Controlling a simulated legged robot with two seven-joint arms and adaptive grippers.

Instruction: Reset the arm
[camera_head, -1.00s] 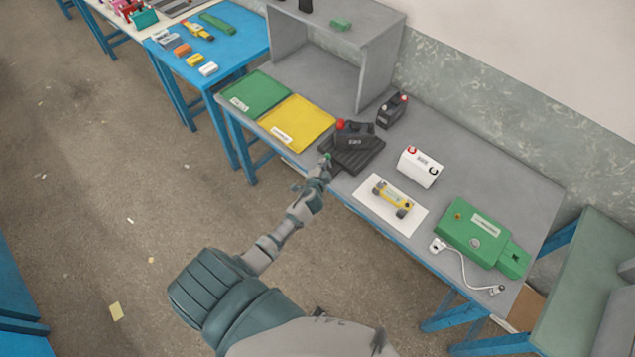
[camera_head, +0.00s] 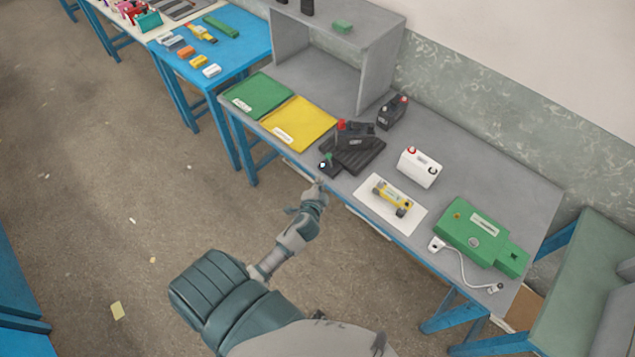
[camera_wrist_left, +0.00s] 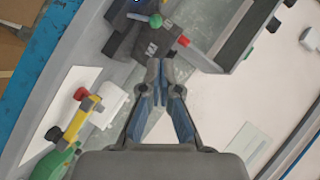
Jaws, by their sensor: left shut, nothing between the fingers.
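My left gripper (camera_head: 320,184) is at the front edge of the grey table (camera_head: 480,165), just short of a small black block with a green top (camera_head: 329,167). In the left wrist view its fingers (camera_wrist_left: 161,66) are together with nothing between them. In the wrist view a dark object with red and green knobs (camera_wrist_left: 150,45) shows beyond the fingertips. My right gripper is in neither view.
Yellow (camera_head: 300,122) and green (camera_head: 258,95) mats lie left of the tray. The floor in front is free.

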